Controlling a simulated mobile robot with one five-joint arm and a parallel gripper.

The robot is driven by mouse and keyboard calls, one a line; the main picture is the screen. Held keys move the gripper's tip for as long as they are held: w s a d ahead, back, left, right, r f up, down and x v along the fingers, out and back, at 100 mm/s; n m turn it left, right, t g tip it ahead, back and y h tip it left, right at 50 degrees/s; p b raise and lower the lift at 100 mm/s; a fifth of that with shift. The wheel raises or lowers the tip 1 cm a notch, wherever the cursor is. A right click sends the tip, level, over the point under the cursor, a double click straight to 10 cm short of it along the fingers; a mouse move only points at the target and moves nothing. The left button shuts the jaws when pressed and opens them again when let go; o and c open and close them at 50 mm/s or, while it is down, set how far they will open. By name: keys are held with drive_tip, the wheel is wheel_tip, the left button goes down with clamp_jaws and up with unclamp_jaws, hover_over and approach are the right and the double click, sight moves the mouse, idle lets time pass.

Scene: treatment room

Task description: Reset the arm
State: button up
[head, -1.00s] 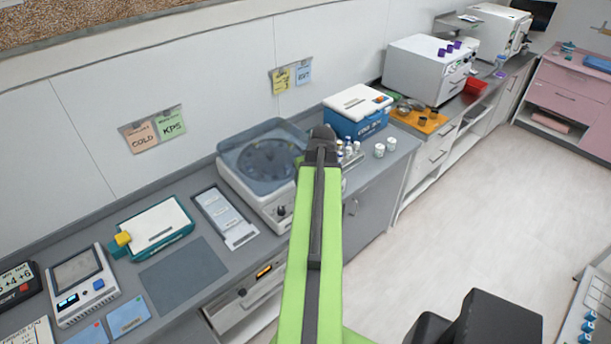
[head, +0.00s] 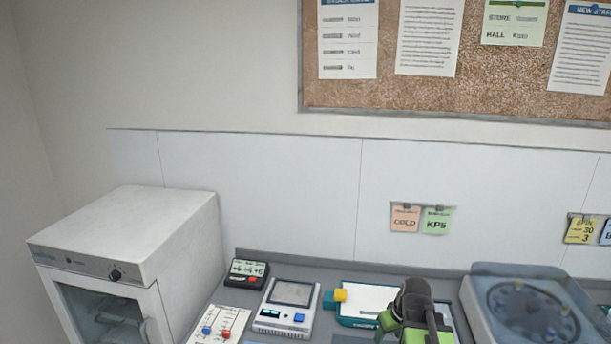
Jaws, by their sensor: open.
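Part of my green and black arm (head: 415,312) shows at the bottom, right of centre. It stands in front of the counter and covers part of a white and teal device (head: 365,302) with a yellow knob. I see no fingertips; my gripper is outside the picture or hidden behind the arm.
A white cabinet with a glass door (head: 130,250) stands at left. The grey counter holds a small display (head: 247,273), a meter with a screen (head: 287,308), a white panel with red and blue knobs (head: 218,325) and a lidded centrifuge (head: 530,305). A corkboard (head: 430,90) hangs above.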

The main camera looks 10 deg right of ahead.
drive_tip(key=s+a+f+b, duration=0.1)
drive_tip(key=a+f, duration=0.1)
drive_tip(key=a, duration=0.4)
drive_tip(key=s+a+f+g+b, duration=0.1)
drive_tip(key=a+f, duration=0.1)
drive_tip(key=a, duration=0.4)
drive_tip(key=s+a+f+n+g+b, duration=0.1)
drive_tip(key=a+f+b, duration=0.1)
drive_tip(key=a, duration=0.5)
drive_tip(key=shift+a+f, duration=0.1)
drive_tip(key=shift+f, duration=0.2)
drive_tip(key=m, duration=0.1)
drive_tip(key=s+d+g, duration=0.1)
drive_tip(key=s+m, duration=0.1)
drive_tip(key=shift+s+d+r+m, duration=0.2)
drive_tip(key=shift+s+r+m, duration=0.05)
drive_tip(key=shift+m, duration=0.05)
drive_tip(key=shift+c, duration=0.4)
